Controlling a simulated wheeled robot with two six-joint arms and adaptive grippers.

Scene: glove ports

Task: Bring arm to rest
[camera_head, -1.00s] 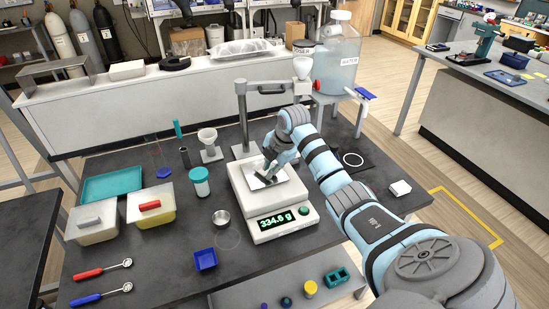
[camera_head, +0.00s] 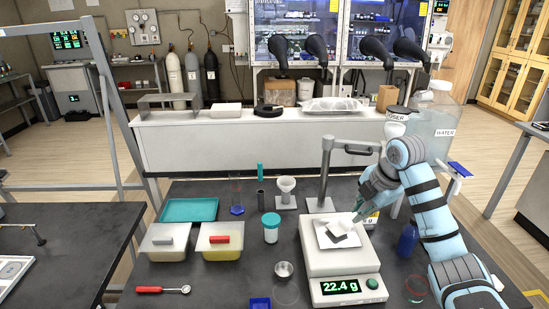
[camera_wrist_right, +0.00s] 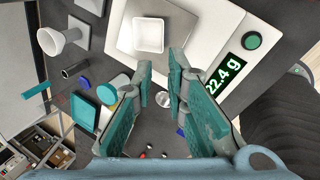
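My right arm comes in from the right in the head view. Its gripper (camera_head: 364,208) is above the far right part of the white scale (camera_head: 335,264), whose display reads 22.4 g. In the wrist view, the right gripper (camera_wrist_right: 160,65) has its fingers apart with nothing between them. A small white square dish (camera_wrist_right: 148,36) sits on the scale's steel pan (camera_wrist_right: 170,12), beyond the fingertips and apart from them. My left arm and gripper are not in view.
A grey stand (camera_head: 326,178) with a horizontal arm rises behind the scale. A blue bottle (camera_head: 408,240) stands right of the scale, close to my arm. A teal-lidded jar (camera_head: 271,228), a white funnel holder (camera_head: 286,193) and two tubs stand left of it.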

